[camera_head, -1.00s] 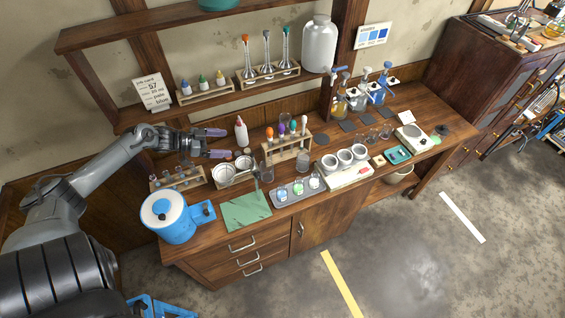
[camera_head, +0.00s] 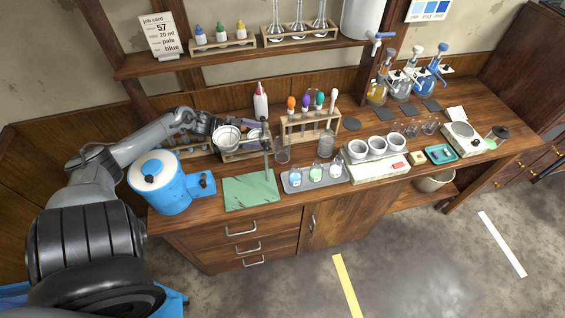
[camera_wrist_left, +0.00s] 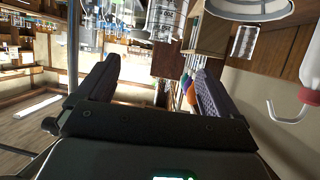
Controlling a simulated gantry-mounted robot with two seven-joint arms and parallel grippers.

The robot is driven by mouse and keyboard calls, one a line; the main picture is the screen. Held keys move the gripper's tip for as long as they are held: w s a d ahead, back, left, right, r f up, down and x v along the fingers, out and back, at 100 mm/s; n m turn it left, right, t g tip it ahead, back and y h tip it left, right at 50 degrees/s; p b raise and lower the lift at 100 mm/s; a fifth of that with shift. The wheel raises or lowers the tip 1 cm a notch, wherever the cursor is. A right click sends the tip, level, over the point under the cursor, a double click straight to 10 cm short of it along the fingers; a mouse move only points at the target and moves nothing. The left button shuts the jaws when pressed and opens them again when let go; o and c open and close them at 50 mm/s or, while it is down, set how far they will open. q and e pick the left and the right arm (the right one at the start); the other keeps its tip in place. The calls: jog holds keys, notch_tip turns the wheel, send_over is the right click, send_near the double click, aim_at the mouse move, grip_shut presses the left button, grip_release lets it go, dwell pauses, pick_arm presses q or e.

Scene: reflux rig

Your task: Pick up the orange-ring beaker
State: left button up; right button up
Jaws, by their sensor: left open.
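I cannot make out an orange ring on any beaker in these views. Clear glass vessels stand on the bench: one glass beaker (camera_head: 282,153) beside the test-tube rack, a ribbed glass vessel (camera_head: 326,143) in front of that rack, and two small glass beakers (camera_head: 412,129) further right. My right gripper is not in view.
A thin upright rod (camera_head: 266,150) stands by the green mat (camera_head: 250,189). The blue jug (camera_head: 160,182) is nearest my arm. A rack with coloured-top droppers (camera_head: 308,122), a squeeze bottle (camera_head: 260,101) and a grey tray (camera_head: 313,180) crowd the middle. The shelf (camera_head: 200,62) overhangs behind.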

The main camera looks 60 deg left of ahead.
aim_at(283, 144)
pick_arm(q)
jog(key=shift+w+d+f+b, duration=0.65)
jog(key=shift+w+f+b, duration=0.15)
jog(key=shift+w+f, duration=0.65)
jog(key=shift+w+d+f+b, duration=0.7)
jog(key=shift+w+f, duration=0.4)
jog(key=shift+w, duration=0.6)
jog(key=shift+w+d+f+b, duration=0.55)
jog(key=shift+w+f+b, duration=0.35)
jog(key=shift+w+f, duration=0.55)
jog(key=shift+w+r, duration=0.1)
jog(key=shift+r, duration=0.05)
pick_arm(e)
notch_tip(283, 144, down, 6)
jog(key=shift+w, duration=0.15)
pick_arm(q)
jog(key=c, duration=1.1)
jog(key=shift+r, duration=0.15)
notch_tip(283, 144, up, 10)
jog(key=shift+f+p, duration=0.1)
jog(key=shift+p, duration=0.95)
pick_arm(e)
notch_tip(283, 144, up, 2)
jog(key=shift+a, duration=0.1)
